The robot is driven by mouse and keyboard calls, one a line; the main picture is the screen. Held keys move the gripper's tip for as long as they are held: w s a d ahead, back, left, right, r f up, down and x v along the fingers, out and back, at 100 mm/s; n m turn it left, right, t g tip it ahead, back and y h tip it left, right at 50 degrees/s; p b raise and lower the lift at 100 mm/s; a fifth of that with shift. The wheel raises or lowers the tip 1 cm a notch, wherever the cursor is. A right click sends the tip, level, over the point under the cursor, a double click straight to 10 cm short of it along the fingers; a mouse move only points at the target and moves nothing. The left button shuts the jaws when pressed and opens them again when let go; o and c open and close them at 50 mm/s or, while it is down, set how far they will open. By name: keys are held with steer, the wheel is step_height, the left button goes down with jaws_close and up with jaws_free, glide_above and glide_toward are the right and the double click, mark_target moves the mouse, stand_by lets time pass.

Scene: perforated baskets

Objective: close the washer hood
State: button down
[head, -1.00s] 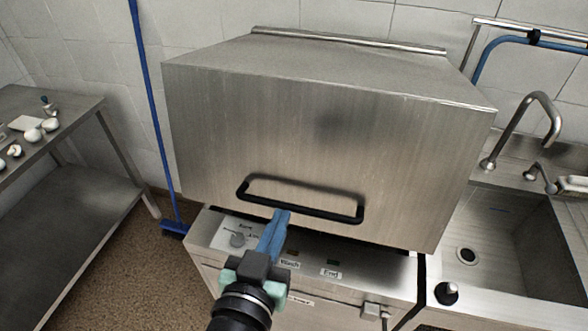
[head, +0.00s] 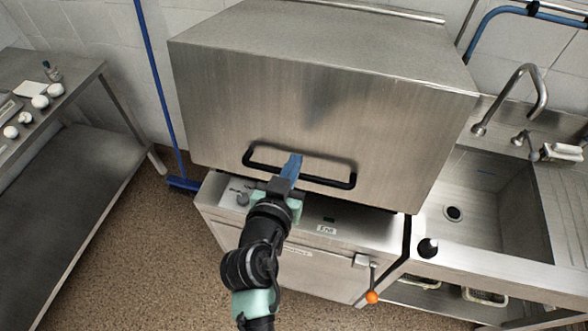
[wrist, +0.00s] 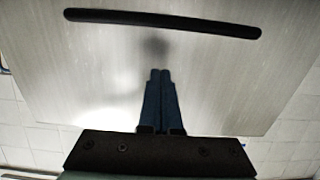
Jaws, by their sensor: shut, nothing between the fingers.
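The washer hood (head: 300,105) is a large brushed-steel box with a black bar handle (head: 325,182) low on its front face. The hood's lower edge is just above the control panel of the washer body (head: 300,248), with a dark gap toward the right; I cannot tell how wide it is. My gripper (head: 294,158) has blue fingers, shut together and empty, overlapping the middle of the handle in the head view. In the wrist view the fingertips (wrist: 160,73) point at the steel face, and the handle (wrist: 160,20) lies beyond them in the picture, apart from them.
A sink (head: 490,200) with a tap adjoins the washer on the right. A steel table (head: 60,150) with small white items stands at left. A blue broom (head: 160,100) leans between table and washer. An orange-tipped lever (head: 372,296) sticks out at the washer's front.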

step_height(320, 180, down, 4)
steer(key=shift+w+f, duration=0.1)
steer(key=shift+w, duration=0.05)
stand_by(0.4)
